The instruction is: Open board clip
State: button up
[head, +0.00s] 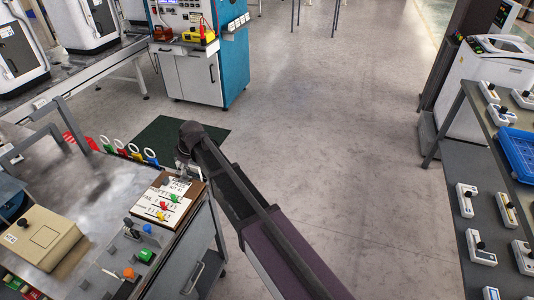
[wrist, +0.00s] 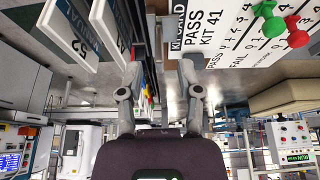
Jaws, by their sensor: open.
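A brown board (head: 196,206) with a white card (head: 158,196) lies at the right end of the metal bench. Red, green and yellow pegs stand on the card. I cannot clearly make out the board's clip; the gripper and arm are close to that edge. My gripper (wrist: 160,72) is open, with nothing between its fingers. In the head view my gripper (head: 182,168) is at the board's far edge; contact cannot be told.
Several colored ring tags (head: 135,152) hang at the bench's far edge. A beige box (head: 40,238) and a panel with green (head: 146,255) and orange knobs are nearby. A blue crate (head: 517,152) is on the right table. The floor between is clear.

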jog(key=shift+p+v, duration=4.8)
jog(key=shift+v, duration=0.7)
jog(key=s+d+m+h, duration=0.1)
jog(key=s+d+m, duration=0.2)
jog(key=d, duration=0.9)
jog(key=s+d+m+h+p, duration=0.1)
jog(key=s+d+m, duration=0.2)
jog(key=d, duration=1)
jog(key=shift+d+m+g+h, duration=0.2)
jog(key=shift+m+g+h, duration=0.1)
jog(key=shift+m, duration=0.6)
